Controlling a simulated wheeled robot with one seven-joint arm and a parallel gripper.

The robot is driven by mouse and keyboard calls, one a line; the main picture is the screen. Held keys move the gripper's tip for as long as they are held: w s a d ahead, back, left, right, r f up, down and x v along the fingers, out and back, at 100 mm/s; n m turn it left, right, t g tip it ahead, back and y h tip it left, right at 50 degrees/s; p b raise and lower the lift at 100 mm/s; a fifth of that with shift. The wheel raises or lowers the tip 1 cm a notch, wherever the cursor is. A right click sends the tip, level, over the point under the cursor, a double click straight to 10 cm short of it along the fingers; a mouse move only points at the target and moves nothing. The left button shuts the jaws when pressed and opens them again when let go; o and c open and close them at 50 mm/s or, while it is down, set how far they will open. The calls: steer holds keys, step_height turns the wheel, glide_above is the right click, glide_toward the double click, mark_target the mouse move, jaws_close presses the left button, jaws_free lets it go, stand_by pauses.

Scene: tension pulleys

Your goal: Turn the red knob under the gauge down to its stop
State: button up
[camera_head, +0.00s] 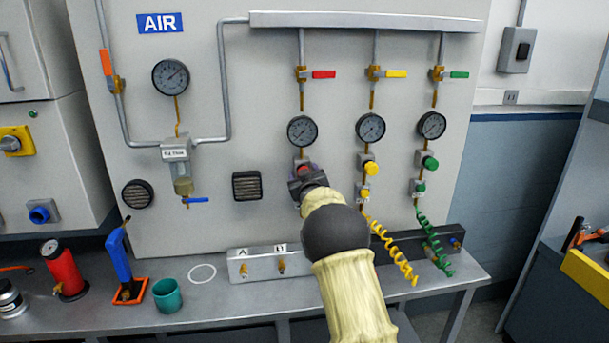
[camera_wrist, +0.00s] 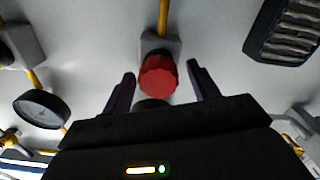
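The red knob (camera_wrist: 158,76) sits between the two fingers of my gripper (camera_wrist: 161,82) in the wrist view. The fingers are apart, with a visible gap on each side of the knob, so my gripper is open. In the head view my gripper (camera_head: 304,175) is up against the panel below the left gauge (camera_head: 302,131) and hides most of the knob. A grey regulator block (camera_wrist: 160,47) shows behind the knob in the wrist view.
To the right are a yellow knob (camera_head: 371,168) and a green knob (camera_head: 430,163) under their own gauges. A yellow coiled hose (camera_head: 392,249) hangs close to my arm. A black vent (camera_head: 247,185) is left of my gripper. A grey block (camera_head: 262,265) stands on the bench below.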

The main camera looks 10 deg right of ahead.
steer(key=shift+f, duration=0.1)
steer(key=shift+s, duration=0.25)
steer(key=s+b, duration=0.4)
steer(key=s, duration=1.3)
steer(key=shift+b, duration=0.3)
steer(key=s+f+m+g+p, duration=0.1)
steer(key=s+f+g+p, duration=0.2)
steer(key=s, duration=0.8)
steer(key=s+f+m+g+p, duration=0.1)
steer(key=s+f+g+p, duration=0.2)
steer(key=s+g, duration=0.4)
steer(key=s+f+m+g+p, duration=0.1)
steer(key=s+f+g+p, duration=0.2)
steer(key=s, duration=1.2)
steer(key=shift+s+f+m+g+p, duration=0.35)
steer(key=shift+f+g, duration=0.3)
steer(key=shift+g, duration=0.55)
steer(key=shift+w+d, duration=0.1)
